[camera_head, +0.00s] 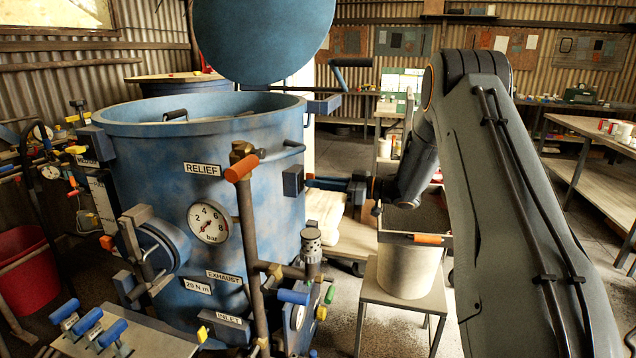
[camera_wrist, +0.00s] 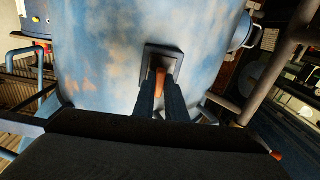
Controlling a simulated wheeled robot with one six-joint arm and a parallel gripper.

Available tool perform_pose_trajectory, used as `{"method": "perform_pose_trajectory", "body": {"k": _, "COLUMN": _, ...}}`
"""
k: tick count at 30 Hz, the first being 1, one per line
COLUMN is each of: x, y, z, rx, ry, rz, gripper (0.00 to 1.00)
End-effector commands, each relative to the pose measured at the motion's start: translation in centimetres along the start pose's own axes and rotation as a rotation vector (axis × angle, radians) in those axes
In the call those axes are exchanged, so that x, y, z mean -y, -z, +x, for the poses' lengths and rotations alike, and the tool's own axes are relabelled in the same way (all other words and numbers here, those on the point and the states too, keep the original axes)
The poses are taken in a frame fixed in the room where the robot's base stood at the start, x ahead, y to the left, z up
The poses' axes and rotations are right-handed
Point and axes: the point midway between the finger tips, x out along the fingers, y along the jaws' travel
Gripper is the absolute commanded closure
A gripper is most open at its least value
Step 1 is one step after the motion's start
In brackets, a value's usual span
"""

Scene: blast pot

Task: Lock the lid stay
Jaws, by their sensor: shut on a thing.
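The large blue pot (camera_head: 160,150) stands open at the centre left of the head view. Its round blue lid (camera_head: 262,38) is raised above the back of the rim. A dark square block (camera_head: 293,180) is fixed on the pot's right side; it also shows in the wrist view (camera_wrist: 152,52). My gripper (camera_head: 312,183) reaches this block from the right. In the wrist view its two dark fingers (camera_wrist: 160,92) are shut on a small orange-brown lever (camera_wrist: 160,76) at the block. The lever's lower part is hidden between the fingers.
A pipe with an orange-handled valve (camera_head: 241,167) rises in front of the pot. A pressure gauge (camera_head: 208,222) is on its front. A white bucket (camera_head: 408,268) stands on a stool (camera_head: 374,290) below my arm. Workbenches (camera_head: 590,130) stand at the right.

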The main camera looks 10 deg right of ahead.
Motion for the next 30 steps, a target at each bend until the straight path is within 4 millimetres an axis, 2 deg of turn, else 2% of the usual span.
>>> {"method": "perform_pose_trajectory", "body": {"k": 6, "x": -0.03, "y": -0.02, "z": -0.01, "rx": 0.0, "ry": 0.0, "rz": 0.059, "gripper": 1.0}}
{"method": "perform_pose_trajectory", "body": {"k": 21, "x": -0.03, "y": -0.04, "z": -0.01, "rx": 0.0, "ry": 0.0, "rz": 0.074, "gripper": 1.0}}
{"method": "perform_pose_trajectory", "body": {"k": 22, "x": -0.03, "y": -0.04, "z": -0.01, "rx": 0.0, "ry": 0.0, "rz": 0.074, "gripper": 0.85}}
{"method": "perform_pose_trajectory", "body": {"k": 25, "x": -0.03, "y": -0.04, "z": -0.01, "rx": 0.0, "ry": 0.0, "rz": 0.074, "gripper": 0.7}}
{"method": "perform_pose_trajectory", "body": {"k": 30, "x": -0.03, "y": -0.02, "z": -0.01, "rx": 0.0, "ry": 0.0, "rz": 0.073, "gripper": 0.7}}
